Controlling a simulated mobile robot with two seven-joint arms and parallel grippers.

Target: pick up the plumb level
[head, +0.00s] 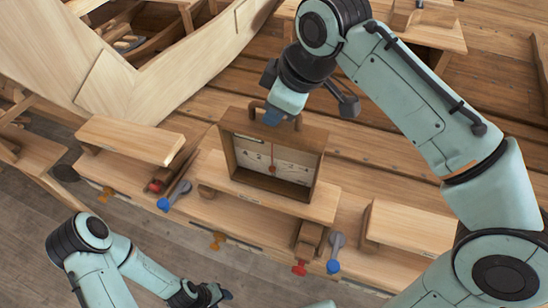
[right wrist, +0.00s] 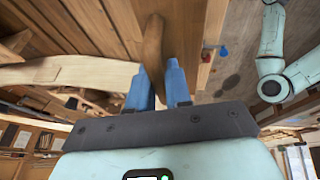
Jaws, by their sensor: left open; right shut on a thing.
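The plumb level (head: 273,165) is a dark wooden box with a pale dial, a red pointer and a curved handle on top. In the head view it is upright, at or just above a pale plank (head: 290,203); I cannot tell whether it touches. My right gripper (head: 273,117) is shut on its handle from above. In the right wrist view the brown handle (right wrist: 152,45) lies between the blue fingers (right wrist: 159,90). My left gripper (head: 218,294) is open and empty at the bottom, well apart from the level.
Pale raised boards stand left (head: 130,139) and right (head: 408,226) of the level. Blue-handled (head: 164,204) and red-handled (head: 300,268) tools sit along the bench front. The curved hull planking (head: 215,45) rises at the upper left. The grey floor (head: 150,245) in front is clear.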

